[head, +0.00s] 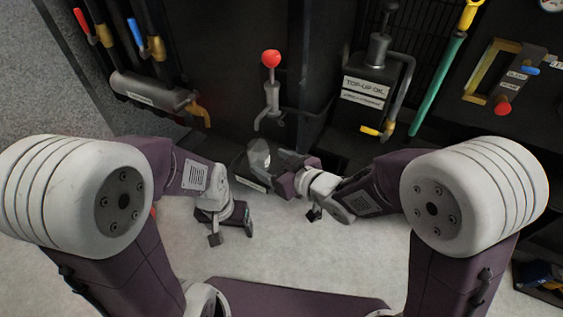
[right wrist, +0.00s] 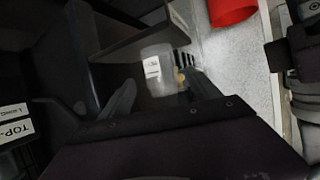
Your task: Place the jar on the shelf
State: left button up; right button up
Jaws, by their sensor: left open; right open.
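The jar (head: 259,154) is small, pale and translucent. In the head view it stands upright at a small dark shelf (head: 242,172) with a white label on its front, low between the two machines. My right gripper (head: 283,178) is close to the jar, on its right. In the right wrist view the jar (right wrist: 157,62) shows a white label and lies ahead between my open fingers (right wrist: 162,82). I cannot tell whether a finger touches it. My left gripper (head: 230,227) is open and empty, lower and left of the jar, above the pale floor.
A red-knobbed lever (head: 271,60) rises behind the jar. A dark top-up oil can (head: 366,95) with a yellow-tipped spout stands at the right. A grey cylinder with a yellow handle (head: 196,108) is at the left. A red object (right wrist: 232,10) shows in the right wrist view.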

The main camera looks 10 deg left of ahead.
jog(key=b+v, duration=0.4)
jog(key=v, duration=0.1)
jog(key=shift+s+d+r+b, duration=0.15)
jog(key=shift+s+d+b, duration=0.05)
jog(key=shift+b, duration=0.1)
